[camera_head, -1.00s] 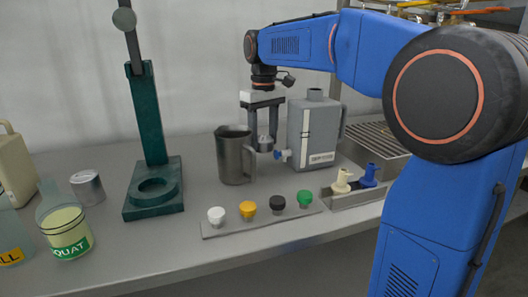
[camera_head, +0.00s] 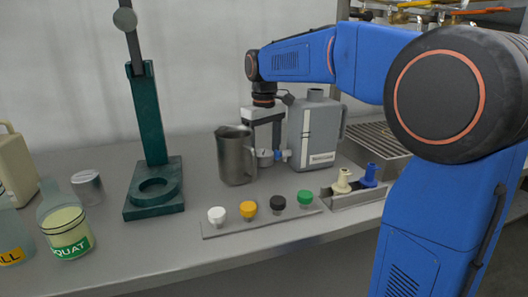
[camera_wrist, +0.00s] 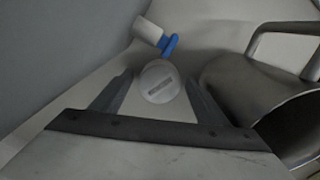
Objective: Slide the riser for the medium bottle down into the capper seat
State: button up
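A small grey round piece with a marked top, likely a riser (camera_wrist: 160,82), shows between my fingers in the wrist view. In the head view it (camera_head: 265,158) is low beside the metal jug. My gripper (camera_head: 267,152) points down over it, fingers apart, with narrow gaps visible on both sides of the piece. In the wrist view my gripper (camera_wrist: 160,84) frames it. The dark green capper stand (camera_head: 146,120) is left of the jug, its ring-shaped seat (camera_head: 155,190) empty. Another grey cylinder (camera_head: 88,188) stands further left; I cannot read which bottle either fits.
The metal jug (camera_head: 235,158) stands close left of my gripper. A grey canister (camera_head: 315,135) with a blue-white tap (camera_wrist: 158,38) stands close right. A strip of coloured caps (camera_head: 262,222) lies in front. A labelled bottle (camera_head: 66,228) stands left. Bench between jug and capper is clear.

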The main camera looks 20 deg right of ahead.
notch_tip(320, 180, up, 12)
jog(key=shift+f, duration=0.2)
jog(key=shift+r, duration=0.2)
jog(key=c, duration=0.4)
jog(key=shift+o, duration=0.2)
notch_tip(320, 180, up, 6)
jog(key=n, duration=1.4)
send_over(264, 153)
jog(key=f, duration=1.6)
jog(key=shift+w+f, duration=0.2)
jog(key=shift+f, duration=0.2)
jog(key=c, duration=0.9)
